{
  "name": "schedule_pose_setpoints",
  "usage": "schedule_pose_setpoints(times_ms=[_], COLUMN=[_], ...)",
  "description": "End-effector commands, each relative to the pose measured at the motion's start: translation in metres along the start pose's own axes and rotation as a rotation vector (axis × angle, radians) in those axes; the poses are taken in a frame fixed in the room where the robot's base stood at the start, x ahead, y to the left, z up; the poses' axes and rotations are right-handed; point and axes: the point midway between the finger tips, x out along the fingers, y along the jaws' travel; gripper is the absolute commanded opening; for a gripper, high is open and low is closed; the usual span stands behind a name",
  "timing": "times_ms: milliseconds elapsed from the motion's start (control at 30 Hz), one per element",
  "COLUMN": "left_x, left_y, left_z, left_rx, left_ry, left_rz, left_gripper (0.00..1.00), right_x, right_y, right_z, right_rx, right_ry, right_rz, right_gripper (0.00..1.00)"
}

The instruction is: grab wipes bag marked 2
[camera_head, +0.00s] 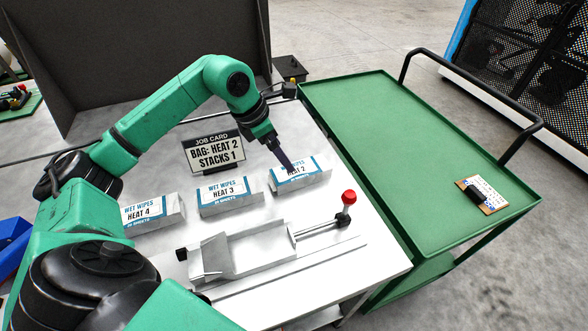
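The wipes bag marked "HEAT 2" (312,174) is a white block-shaped pack with a blue-edged label. It lies on the pale table at the right end of a row of similar packs. My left gripper (288,165) points down at the left part of its top and covers some of the label. The fingers look thin and dark here. I cannot tell whether they touch the bag or how far apart they are. My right gripper is not in view.
Packs marked "HEAT 3" (228,203) and "HEAT 4" (160,217) lie to the left. The job card (213,152) stands behind. A metal tray (262,249) with a red-knobbed lever (347,198) is in front. A green cart (395,130) adjoins the table's right side.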

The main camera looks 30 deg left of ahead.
Motion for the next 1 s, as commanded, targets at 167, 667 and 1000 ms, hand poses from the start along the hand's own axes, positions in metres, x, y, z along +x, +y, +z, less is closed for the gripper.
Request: schedule_pose_setpoints(times_ms=[167,667,1000], left_x=[0.03,0.086,0.085], left_y=[0.0,0.001,0.001], left_z=[0.001,-0.001,-0.001], left_rx=[-0.002,0.0,0.0], left_ry=[0.001,0.0,-0.001], left_rz=[-0.002,0.001,0.001], left_gripper=[1.0,1.0,0.28], right_x=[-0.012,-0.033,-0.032], right_y=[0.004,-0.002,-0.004], right_z=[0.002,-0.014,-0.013], right_rx=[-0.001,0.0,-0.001], right_ry=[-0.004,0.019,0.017], right_rz=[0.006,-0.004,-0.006], right_gripper=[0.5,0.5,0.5])
